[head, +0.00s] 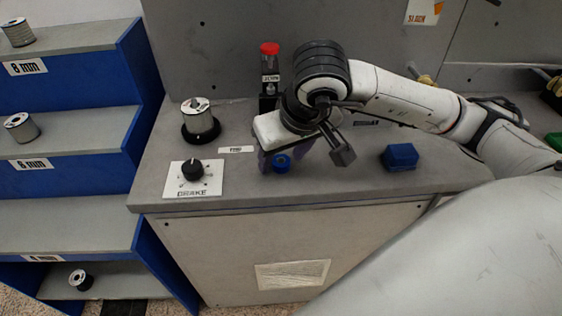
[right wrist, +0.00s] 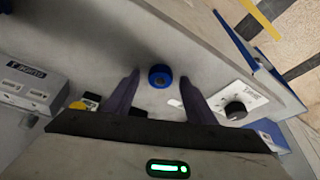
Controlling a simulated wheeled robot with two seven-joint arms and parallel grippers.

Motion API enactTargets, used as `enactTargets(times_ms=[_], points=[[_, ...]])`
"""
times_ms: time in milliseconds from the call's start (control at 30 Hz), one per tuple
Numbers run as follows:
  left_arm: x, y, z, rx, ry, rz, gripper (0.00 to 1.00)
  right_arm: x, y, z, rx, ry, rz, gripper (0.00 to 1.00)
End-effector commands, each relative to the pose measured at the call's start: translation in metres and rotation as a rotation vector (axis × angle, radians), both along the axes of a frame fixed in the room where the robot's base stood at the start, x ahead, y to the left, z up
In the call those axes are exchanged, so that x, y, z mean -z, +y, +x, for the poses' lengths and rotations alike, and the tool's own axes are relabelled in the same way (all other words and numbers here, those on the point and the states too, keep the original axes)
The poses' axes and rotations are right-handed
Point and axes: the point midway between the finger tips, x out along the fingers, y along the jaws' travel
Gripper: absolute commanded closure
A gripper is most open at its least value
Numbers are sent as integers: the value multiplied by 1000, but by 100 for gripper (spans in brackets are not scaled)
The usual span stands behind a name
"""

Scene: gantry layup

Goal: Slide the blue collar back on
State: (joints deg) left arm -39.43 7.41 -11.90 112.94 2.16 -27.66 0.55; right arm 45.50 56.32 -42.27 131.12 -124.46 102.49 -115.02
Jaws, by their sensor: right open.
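The blue collar (head: 282,162) is on the grey bench top below my right gripper (head: 280,157). In the right wrist view the collar (right wrist: 160,76) is a short blue ring with a dark centre. It shows between the two purple fingertips of that gripper (right wrist: 160,74), which are spread wide and apart from it. My right gripper is open and empty, pointing down. A silver spool (head: 199,119) stands upright on a black base to the left, with no blue ring visible on its top. My left gripper is not in view.
A brake panel (head: 193,179) with a black knob sits near the bench's front left. A dark blue block (head: 400,156) lies to the right. A red-capped post (head: 269,62) stands behind my gripper. Blue-sided shelves (head: 125,70) with spools are at left. The bench front edge is clear.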

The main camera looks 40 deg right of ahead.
Motion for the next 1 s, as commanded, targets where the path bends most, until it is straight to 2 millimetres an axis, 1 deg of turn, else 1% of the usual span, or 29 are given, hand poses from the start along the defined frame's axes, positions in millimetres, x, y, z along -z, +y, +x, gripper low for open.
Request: enactTargets(times_ms=[100, 133, 267, 300, 367, 400, 633, 767, 867, 1000], points=[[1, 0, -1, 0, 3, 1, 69, 0, 0, 0, 0, 0, 0, 50], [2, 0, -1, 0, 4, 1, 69, 0, 0, 0, 0, 0, 0, 53], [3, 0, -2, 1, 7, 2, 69, 0, 0, 0, 0, 0, 0, 75], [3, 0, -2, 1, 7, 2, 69, 0, 0, 0, 0, 0, 0, 82], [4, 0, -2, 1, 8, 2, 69, 0, 0, 0, 0, 1, 0, 92], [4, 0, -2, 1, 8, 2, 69, -1, 0, 0, 0, 0, 0, 95], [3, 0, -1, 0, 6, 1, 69, -2, 0, 0, 0, 0, 0, 95], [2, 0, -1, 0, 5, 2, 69, -10, 0, 0, 1, -2, 1, 95], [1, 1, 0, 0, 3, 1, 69, -23, 0, 1, 0, -5, 1, 95], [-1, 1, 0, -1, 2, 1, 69, -52, 1, 1, -1, -7, 2, 95]])
